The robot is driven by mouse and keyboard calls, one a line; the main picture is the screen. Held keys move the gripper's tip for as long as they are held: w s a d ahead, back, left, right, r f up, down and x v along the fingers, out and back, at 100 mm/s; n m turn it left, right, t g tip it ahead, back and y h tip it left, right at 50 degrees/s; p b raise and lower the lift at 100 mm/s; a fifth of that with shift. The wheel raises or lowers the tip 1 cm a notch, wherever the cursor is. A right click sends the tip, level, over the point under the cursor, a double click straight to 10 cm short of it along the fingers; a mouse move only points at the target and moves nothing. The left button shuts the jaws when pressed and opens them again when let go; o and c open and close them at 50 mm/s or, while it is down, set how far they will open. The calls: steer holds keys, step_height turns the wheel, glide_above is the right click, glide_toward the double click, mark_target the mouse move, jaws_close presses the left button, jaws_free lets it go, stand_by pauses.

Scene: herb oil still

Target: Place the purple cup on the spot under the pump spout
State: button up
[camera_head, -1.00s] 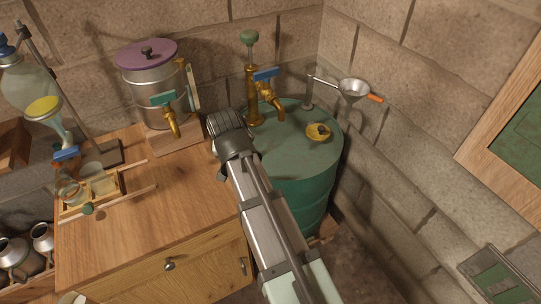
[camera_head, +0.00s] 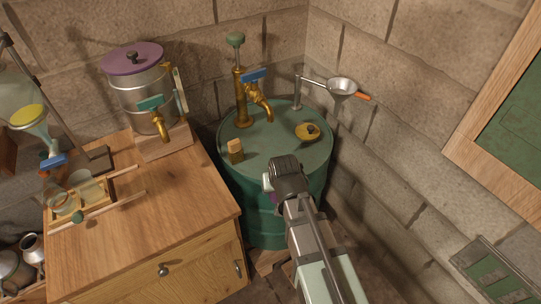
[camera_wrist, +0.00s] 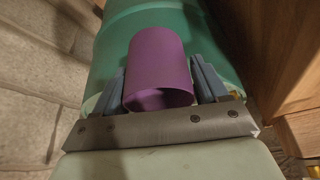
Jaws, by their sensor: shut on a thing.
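The purple cup (camera_wrist: 160,65) is between the two fingers of my gripper (camera_wrist: 163,88) in the wrist view, its round rim toward the camera. In the head view my gripper (camera_head: 270,180) is at the near side of the green barrel (camera_head: 290,152), and only a sliver of purple shows beside it. The brass pump (camera_head: 241,98) stands on the barrel top, behind and left of my gripper. Its curved spout (camera_head: 264,107) points down over the barrel top. I cannot make out a marked spot under it.
A small wooden block (camera_head: 235,152) and a yellow disc with a dark knob (camera_head: 307,132) sit on the barrel top. A funnel (camera_head: 342,87) on a metal arm stands at the back right. A wooden cabinet (camera_head: 185,205) with a metal urn (camera_head: 140,95) is on the left.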

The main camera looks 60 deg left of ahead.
steer(key=w+a, duration=0.2)
steer(key=a, duration=0.3)
steer(key=w+a, duration=0.2)
steer(key=a, duration=0.4)
steer(key=w+a, duration=0.3)
steer(key=a, duration=0.2)
steer(key=shift+a, duration=0.35)
steer(key=shift+d, duration=0.1)
steer(key=shift+f, duration=0.25)
steer(key=o, duration=1.1)
steer(key=shift+c, duration=0.2)
steer(key=shift+r, duration=0.15)
steer(key=shift+s+d+r, duration=0.1)
steer(key=shift+d+r, duration=0.15)
steer(key=shift+r, duration=0.35)
steer(key=s+d, duration=0.4)
steer(key=d, duration=0.7)
steer(key=shift+s, duration=0.35)
